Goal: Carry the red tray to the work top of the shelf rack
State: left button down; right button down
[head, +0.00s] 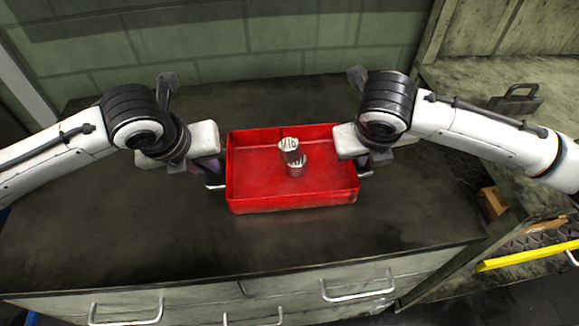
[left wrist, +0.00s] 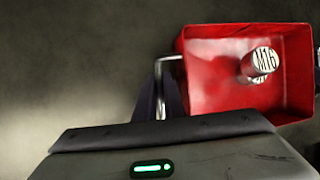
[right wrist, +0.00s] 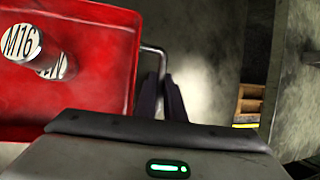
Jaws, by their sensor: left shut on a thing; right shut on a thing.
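The red tray (head: 290,197) is over the dark top of a drawer cabinet, level; I cannot tell whether it touches that top. Two pale cylinders (head: 291,150) are inside it, marked M16 in the left wrist view (left wrist: 262,62). My left gripper (head: 213,178) is shut on the wire handle at the tray's left end, which shows in the left wrist view (left wrist: 162,70). My right gripper (head: 364,170) is shut on the handle at the right end, which shows in the right wrist view (right wrist: 158,50). The fingertips are partly hidden in the head view.
The cabinet top (head: 150,240) is bare around the tray. A shelf rack (head: 460,80) stands at the right, with a dark handled object (head: 515,103) on its upper surface and a cardboard box (head: 493,201) lower down. A yellow bar (head: 530,255) is at the lower right. A green block wall (head: 240,45) is behind.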

pick_arm(q)
jog(key=shift+w+r, duration=0.1)
jog(key=shift+r, duration=0.1)
pick_arm(e)
jog(key=shift+w+r, duration=0.1)
jog(key=shift+r, duration=0.15)
